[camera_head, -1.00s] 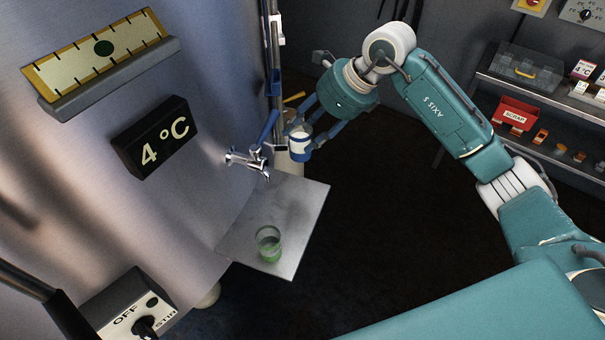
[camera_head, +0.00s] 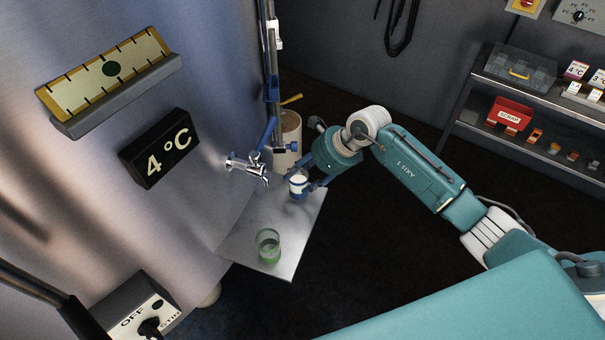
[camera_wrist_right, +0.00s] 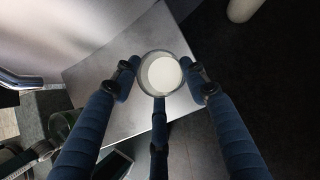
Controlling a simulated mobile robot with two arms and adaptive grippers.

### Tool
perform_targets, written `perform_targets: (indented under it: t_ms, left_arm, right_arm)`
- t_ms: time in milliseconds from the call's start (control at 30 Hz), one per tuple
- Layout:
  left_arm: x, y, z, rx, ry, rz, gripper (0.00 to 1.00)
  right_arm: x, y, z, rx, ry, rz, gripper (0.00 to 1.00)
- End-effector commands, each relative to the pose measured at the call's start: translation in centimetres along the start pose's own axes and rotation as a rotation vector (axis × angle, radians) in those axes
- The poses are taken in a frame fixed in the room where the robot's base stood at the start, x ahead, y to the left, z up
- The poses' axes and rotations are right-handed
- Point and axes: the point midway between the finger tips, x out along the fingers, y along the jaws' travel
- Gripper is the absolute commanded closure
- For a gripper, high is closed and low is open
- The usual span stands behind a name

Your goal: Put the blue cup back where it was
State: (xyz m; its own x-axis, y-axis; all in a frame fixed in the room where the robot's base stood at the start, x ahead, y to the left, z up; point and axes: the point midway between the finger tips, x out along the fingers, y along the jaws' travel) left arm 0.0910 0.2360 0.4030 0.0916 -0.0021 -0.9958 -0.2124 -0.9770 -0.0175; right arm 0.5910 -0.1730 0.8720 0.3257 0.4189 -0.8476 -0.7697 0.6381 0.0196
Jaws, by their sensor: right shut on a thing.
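The blue cup (camera_head: 298,186) is a small clear cup with a blue band and white liquid inside. My right gripper (camera_head: 304,178) is shut on it and holds it roughly upright over the far end of the metal shelf (camera_head: 245,240). I cannot tell whether its base touches the shelf. In the right wrist view the cup (camera_wrist_right: 161,75) sits between the blue fingers, white liquid showing from above, with the shelf (camera_wrist_right: 105,85) under it. A green cup (camera_head: 268,246) stands near the shelf's front edge. My left gripper is not in view.
A metal tap (camera_head: 247,164) with a blue lever juts from the tank wall (camera_head: 215,100), left of the held cup. A beige cylinder (camera_head: 288,135) stands behind. The switch box (camera_head: 140,305) is at lower left. Shelving (camera_head: 515,95) stands at right. The shelf's middle is clear.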

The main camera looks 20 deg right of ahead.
Motion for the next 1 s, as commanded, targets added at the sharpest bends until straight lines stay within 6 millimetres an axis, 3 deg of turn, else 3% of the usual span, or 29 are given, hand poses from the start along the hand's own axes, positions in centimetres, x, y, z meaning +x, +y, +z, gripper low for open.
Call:
perform_targets:
  t_ms: [333,367,433,833,1000]
  left_arm:
    - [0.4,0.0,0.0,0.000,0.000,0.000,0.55]
    - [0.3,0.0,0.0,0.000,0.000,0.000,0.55]
    - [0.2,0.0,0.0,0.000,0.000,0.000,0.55]
    - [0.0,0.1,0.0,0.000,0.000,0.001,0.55]
    - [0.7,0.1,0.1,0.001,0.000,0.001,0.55]
  right_arm:
    - [0.4,-0.1,-0.2,-0.001,-0.002,-0.002,1.00]
    - [0.3,-0.1,-0.2,-0.001,-0.001,-0.002,0.53]
    - [0.2,-0.1,-0.1,-0.001,-0.001,-0.001,0.39]
    - [-0.2,-0.1,0.0,-0.001,-0.001,-0.002,0.37]
    - [-2.9,-0.2,-0.1,-0.005,-0.001,-0.006,0.37]
